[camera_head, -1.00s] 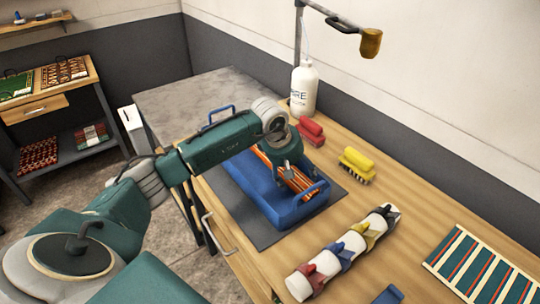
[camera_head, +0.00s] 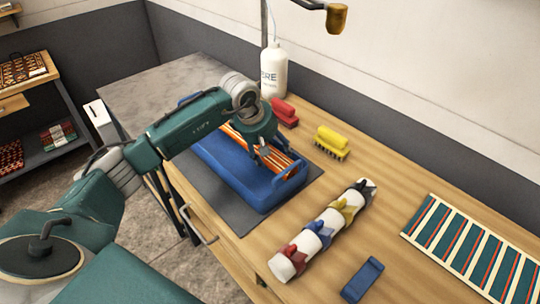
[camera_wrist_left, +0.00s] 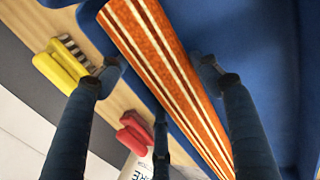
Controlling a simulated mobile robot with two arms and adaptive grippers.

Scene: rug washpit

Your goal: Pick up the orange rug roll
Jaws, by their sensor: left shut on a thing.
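The orange rug roll (camera_head: 242,136), striped with white and dark lines, lies lengthwise in a blue tub (camera_head: 217,160) on the bench. My left gripper (camera_head: 266,158) reaches down into the tub and is shut on the roll near its right end. In the left wrist view the roll (camera_wrist_left: 160,60) runs diagonally between the dark fingers, with the blue tub wall (camera_wrist_left: 268,60) beside it. The gripper and arm hide part of the roll in the head view. I cannot tell whether the roll is clear of the tub floor. My right gripper is not in view.
Behind the tub stand a white bottle (camera_head: 273,72), a red brush (camera_head: 284,112) and a yellow brush (camera_head: 331,142). A tap arm (camera_head: 310,5) hangs above.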

